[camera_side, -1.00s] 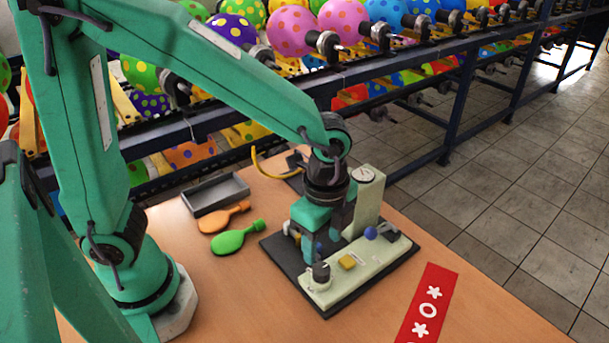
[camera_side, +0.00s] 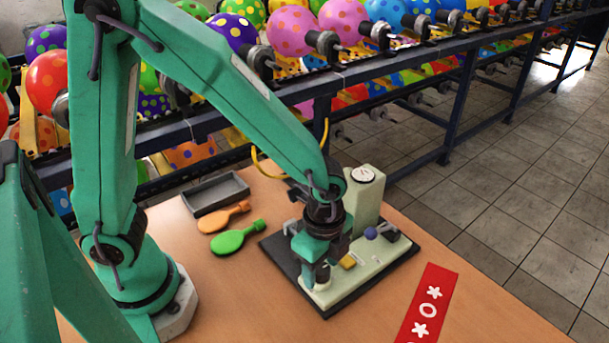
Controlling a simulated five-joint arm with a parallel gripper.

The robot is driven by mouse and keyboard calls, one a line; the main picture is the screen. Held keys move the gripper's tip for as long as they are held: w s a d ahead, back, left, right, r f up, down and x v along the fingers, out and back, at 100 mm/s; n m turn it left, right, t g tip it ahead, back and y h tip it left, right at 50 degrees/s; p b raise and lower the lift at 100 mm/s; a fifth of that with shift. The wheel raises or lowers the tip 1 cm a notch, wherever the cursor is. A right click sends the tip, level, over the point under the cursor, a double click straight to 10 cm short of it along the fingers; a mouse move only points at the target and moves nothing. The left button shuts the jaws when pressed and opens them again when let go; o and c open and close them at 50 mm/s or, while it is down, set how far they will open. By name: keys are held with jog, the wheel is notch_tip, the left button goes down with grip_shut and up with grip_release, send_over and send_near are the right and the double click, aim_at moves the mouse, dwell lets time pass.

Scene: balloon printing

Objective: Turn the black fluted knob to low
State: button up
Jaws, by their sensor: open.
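The black fluted knob (camera_side: 323,272) stands on the front left end of the pale machine panel (camera_side: 340,288), on a dark base plate. My gripper (camera_side: 318,268) points down over it, with the jaws open and low at the knob. One green jaw is at the knob's left side. I cannot tell whether the jaws touch it. The knob's pointer and its markings are too small or hidden to read.
A yellow button (camera_side: 348,261) and a blue ball-topped lever (camera_side: 370,233) are close by on the panel. A pale column with a dial (camera_side: 363,174) rises behind.

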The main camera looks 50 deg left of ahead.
jog(key=c, duration=1)
jog(key=shift+n, duration=0.4)
jog(key=n, duration=0.7)
jog(key=shift+n, duration=0.4)
jog(key=n, duration=0.4)
jog(key=shift+r+n, duration=0.1)
jog(key=shift+n, duration=0.2)
jog(key=n, duration=0.4)
jog(key=shift+n, duration=0.3)
